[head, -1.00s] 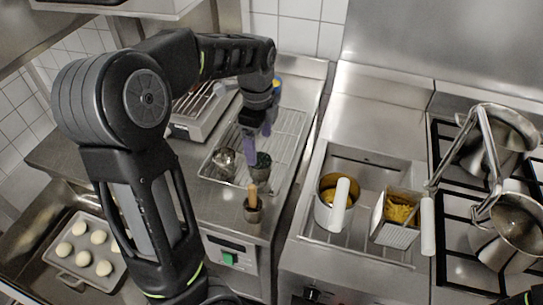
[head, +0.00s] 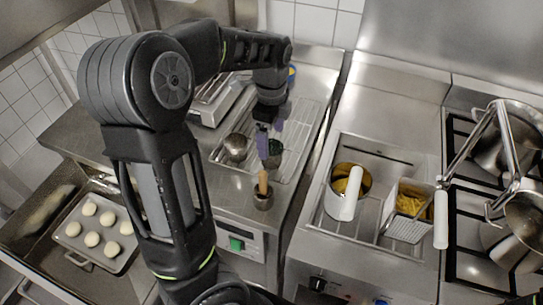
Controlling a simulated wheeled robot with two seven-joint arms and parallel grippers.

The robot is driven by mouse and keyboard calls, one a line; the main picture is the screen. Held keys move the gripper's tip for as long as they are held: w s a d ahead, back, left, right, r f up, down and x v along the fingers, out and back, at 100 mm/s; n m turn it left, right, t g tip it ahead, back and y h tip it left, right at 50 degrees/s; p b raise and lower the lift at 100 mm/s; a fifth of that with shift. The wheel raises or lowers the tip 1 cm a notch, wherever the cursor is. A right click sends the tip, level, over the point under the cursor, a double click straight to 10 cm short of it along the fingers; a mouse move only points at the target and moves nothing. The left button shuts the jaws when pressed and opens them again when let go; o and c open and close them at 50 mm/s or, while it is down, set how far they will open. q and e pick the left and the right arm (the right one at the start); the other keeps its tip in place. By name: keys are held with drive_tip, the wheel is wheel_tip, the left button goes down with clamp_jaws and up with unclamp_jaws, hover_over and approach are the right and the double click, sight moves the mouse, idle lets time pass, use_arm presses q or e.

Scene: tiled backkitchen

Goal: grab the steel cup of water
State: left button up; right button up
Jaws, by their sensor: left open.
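A shiny round steel vessel (head: 236,147), likely the steel cup, sits on the wire-racked tray on the left counter. I cannot make out water in it. My left gripper (head: 270,145) points down over the tray, just right of that vessel and apart from it. Its purple-grey fingers are open. A dark greenish item (head: 274,152) shows behind and between the fingers, partly hidden; I cannot tell whether they touch it. My right gripper is out of view.
A small steel pot with a wooden handle (head: 263,195) stands in front of the tray (head: 302,125). Fryer baskets (head: 408,228) and large pots (head: 508,140) on the stove are to the right. A tray of dough balls (head: 72,238) is at lower left.

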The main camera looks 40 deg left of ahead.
sight(271, 148)
use_arm(q)
wheel_tip(271, 148, down, 5)
drive_tip(key=b, duration=0.3)
drive_tip(key=shift+w+a, duration=0.1)
drive_tip(key=shift+w, duration=0.05)
drive_tip(key=shift+r, duration=0.1)
drive_tip(key=shift+c, duration=0.2)
drive_tip(key=c, duration=1.4)
wheel_tip(271, 148, up, 10)
drive_tip(key=p, duration=0.4)
drive_tip(key=shift+p, duration=0.3)
